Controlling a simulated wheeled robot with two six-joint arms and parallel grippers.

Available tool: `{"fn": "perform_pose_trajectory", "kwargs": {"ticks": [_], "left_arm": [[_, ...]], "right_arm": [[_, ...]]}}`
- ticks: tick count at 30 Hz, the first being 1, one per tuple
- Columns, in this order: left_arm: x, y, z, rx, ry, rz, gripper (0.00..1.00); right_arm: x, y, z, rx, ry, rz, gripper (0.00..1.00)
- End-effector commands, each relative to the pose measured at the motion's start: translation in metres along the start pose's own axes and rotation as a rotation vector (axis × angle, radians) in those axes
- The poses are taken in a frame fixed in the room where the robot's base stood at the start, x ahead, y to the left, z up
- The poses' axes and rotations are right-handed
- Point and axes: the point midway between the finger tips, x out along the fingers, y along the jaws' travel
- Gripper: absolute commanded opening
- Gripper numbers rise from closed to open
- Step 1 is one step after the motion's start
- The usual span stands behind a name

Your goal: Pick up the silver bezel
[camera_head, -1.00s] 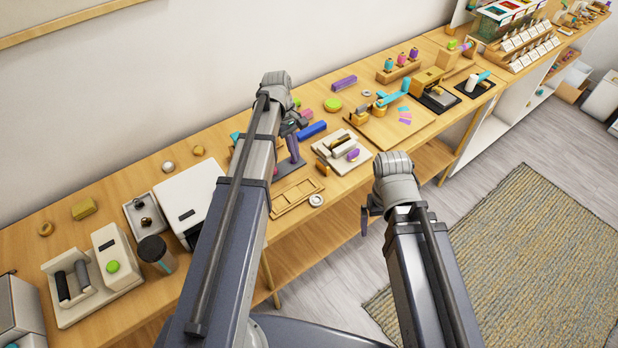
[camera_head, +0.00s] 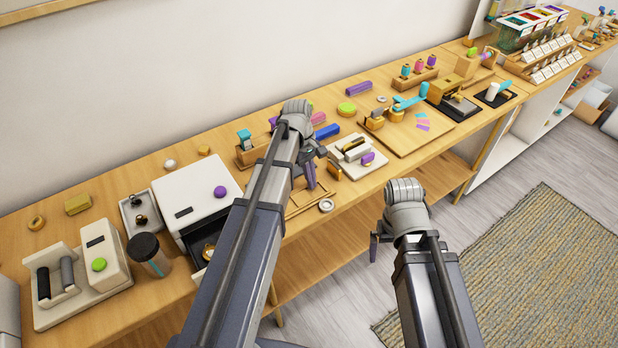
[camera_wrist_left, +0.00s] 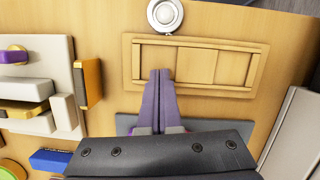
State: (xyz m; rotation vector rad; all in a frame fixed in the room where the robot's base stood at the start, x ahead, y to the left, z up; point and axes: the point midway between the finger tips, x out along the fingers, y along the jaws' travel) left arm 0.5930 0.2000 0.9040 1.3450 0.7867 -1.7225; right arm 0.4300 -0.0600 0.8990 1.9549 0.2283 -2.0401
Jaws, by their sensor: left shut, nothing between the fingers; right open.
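The silver bezel (camera_head: 326,205), a small round ring with a pale centre, lies on the table near its front edge. In the left wrist view the bezel (camera_wrist_left: 165,15) is at the top, just beyond the wooden frame tray (camera_wrist_left: 250,68). My left gripper (camera_head: 310,184) is shut and empty, with its purple fingertips (camera_wrist_left: 160,74) over the near edge of that tray, short of the bezel and apart from it. My right gripper (camera_head: 376,245) is open and empty, in front of the table edge, away from the bezel. Its fingers are small in view.
The tray (camera_head: 305,202) is partly hidden by my left arm. A pale block stand (camera_head: 350,160) with a purple knob lies right of the gripper. A white box (camera_head: 195,205) with a dark opening stands left. Free floor (camera_head: 345,285) lies before the table.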

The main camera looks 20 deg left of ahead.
Motion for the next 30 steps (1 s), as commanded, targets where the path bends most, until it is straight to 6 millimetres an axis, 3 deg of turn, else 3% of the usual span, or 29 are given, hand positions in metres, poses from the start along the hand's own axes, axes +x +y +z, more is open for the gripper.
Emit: {"fn": "perform_pose_trajectory", "kwargs": {"ticks": [3, 6, 19, 26, 30], "left_arm": [[0.005, -0.002, 0.024, 0.004, 0.0, 0.0, 0.0], [0.008, -0.001, 0.035, 0.002, 0.0, 0.0, 0.0], [0.01, 0.0, 0.041, 0.0, 0.0, 0.0, 0.0], [0.016, -0.001, 0.068, 0.003, 0.0, -0.001, 0.0], [0.017, 0.0, 0.069, 0.0, 0.0, 0.0, 0.0]], "right_arm": [[-0.001, 0.0, 0.0, 0.0, 0.0, 0.0, 1.0], [-0.001, 0.0, 0.0, 0.0, 0.0, 0.0, 1.0], [-0.001, 0.0, 0.0, 0.0, 0.0, 0.0, 1.0], [-0.001, 0.0, 0.0, 0.0, 0.0, 0.0, 1.0], [-0.001, 0.0, 0.0, 0.0, 0.0, 0.0, 1.0]]}}
